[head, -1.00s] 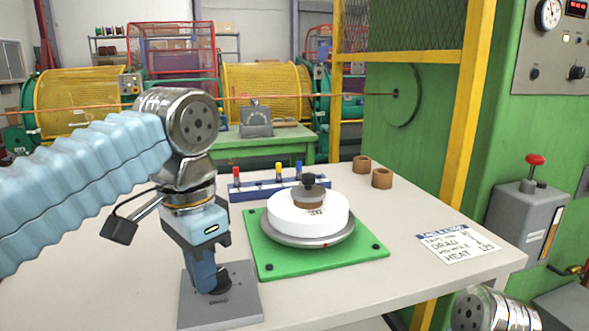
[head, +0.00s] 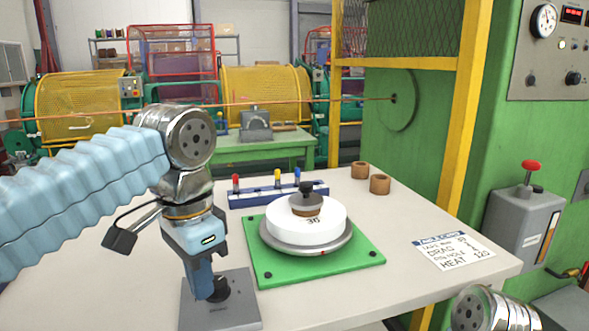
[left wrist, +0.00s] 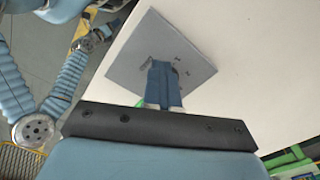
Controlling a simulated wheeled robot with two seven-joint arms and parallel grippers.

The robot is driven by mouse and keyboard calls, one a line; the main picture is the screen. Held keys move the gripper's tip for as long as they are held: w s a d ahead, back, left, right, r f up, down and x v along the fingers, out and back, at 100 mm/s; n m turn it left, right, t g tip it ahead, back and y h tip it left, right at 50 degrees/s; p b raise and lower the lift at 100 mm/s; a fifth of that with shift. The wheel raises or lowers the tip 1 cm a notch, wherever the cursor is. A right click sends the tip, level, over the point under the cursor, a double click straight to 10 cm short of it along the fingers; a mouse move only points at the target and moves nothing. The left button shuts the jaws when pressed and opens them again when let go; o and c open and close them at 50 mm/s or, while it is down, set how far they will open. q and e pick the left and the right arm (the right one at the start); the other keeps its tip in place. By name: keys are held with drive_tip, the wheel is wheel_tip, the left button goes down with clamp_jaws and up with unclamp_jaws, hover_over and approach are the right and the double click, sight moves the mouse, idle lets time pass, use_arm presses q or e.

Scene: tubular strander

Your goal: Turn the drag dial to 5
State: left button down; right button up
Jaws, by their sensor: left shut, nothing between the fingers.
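A grey square plate (head: 238,313) lies on the near left of the white table and carries a small black knob (head: 219,288). Fine marks on the plate are too small to read. The plate (left wrist: 190,60) also shows in the left wrist view. My left gripper (head: 207,296) points down with shut, empty blue fingers beside the knob, on its left; I cannot tell whether they touch. A white round dial (head: 328,221) marked 30 stands on a green plate, with a black-topped knob. I cannot tell which is the drag dial. My right gripper is out of view.
A card (head: 452,251) with the words DRAG and HEAT lies at the table's right. Behind the dial are a blue rack (head: 262,197) with coloured pegs and two brown rings (head: 379,185). A grey box with a red-topped lever (head: 528,215) stands at right.

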sight(193, 300)
use_arm(q)
drive_tip(key=shift+w+a+f, duration=0.35)
drive_tip(key=shift+a+f, duration=0.25)
drive_tip(key=shift+f, duration=0.1)
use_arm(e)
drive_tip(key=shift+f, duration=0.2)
use_arm(q)
drive_tip(key=shift+w+a, duration=0.15)
drive_tip(key=shift+w, duration=0.1)
drive_tip(key=shift+w+a, duration=0.1)
drive_tip(key=shift+w, duration=0.1)
drive_tip(key=shift+a, duration=0.3)
wheel_tip(193, 300, up, 6)
drive_tip(key=shift+a+f, duration=0.1)
drive_tip(key=shift+r, duration=0.25)
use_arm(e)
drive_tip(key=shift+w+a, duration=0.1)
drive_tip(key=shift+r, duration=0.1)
